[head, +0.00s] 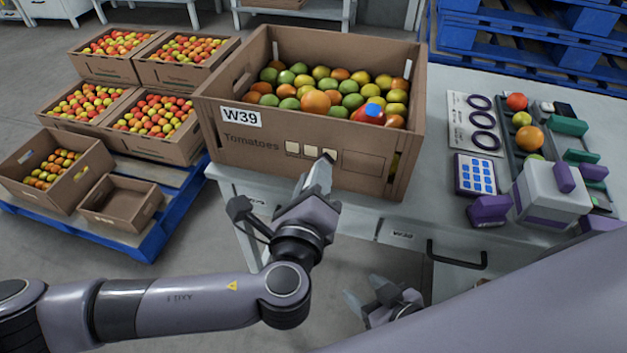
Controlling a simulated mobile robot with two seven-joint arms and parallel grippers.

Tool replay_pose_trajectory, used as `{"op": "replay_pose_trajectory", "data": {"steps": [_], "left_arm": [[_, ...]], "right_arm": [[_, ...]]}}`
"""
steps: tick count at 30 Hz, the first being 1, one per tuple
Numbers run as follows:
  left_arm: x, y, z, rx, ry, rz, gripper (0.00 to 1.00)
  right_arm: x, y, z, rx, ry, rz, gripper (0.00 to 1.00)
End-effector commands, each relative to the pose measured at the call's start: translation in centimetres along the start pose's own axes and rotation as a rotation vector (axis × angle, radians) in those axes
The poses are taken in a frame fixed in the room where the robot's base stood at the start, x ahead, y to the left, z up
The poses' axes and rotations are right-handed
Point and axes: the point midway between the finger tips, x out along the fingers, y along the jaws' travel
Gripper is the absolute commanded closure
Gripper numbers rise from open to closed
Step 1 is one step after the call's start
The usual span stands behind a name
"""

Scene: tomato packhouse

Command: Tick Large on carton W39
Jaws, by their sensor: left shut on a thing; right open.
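Carton W39 (270,168) is a brown open box of mixed tomatoes on the grey table. Its front wall bears a white W39 label (241,117), the word Tomatoes and a row of three pale boxes (310,151). The size words by these boxes are too small to read. My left gripper (316,178) is in front of the carton, shut on a mostly hidden thing, seemingly a marker (328,157). Its dark tip is over the rightmost pale box; I cannot tell if it touches. No tick is discernible. My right gripper (378,300) is low, open and empty, before the table's front.
A red bottle with a blue cap (372,111) lies among the tomatoes. To the right are a ring board (475,122), a blue-key pad (476,175), a sizing tray with fruit and a white-purple device (551,192). Tomato crates stand on a blue pallet (150,243) at left.

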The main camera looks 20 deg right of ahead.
Motion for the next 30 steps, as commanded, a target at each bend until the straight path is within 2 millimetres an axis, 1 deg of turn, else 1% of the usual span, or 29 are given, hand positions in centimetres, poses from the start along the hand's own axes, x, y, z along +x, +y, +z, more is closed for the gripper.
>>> {"op": "replay_pose_trajectory", "data": {"steps": [11, 27, 30], "left_arm": [[0.2, -0.2, 0.0, 0.000, 0.000, -0.001, 1.00], [0.0, -1.2, -0.1, -0.002, 0.001, -0.001, 1.00], [0.0, -1.1, -0.1, -0.001, 0.000, -0.001, 1.00]], "right_arm": [[0.0, 0.1, 0.1, -0.005, -0.001, 0.000, 0.43], [-0.4, 0.1, -0.4, -0.007, -0.002, 0.000, 0.43], [-0.4, 0.1, -0.4, -0.007, -0.002, 0.000, 0.43]]}}
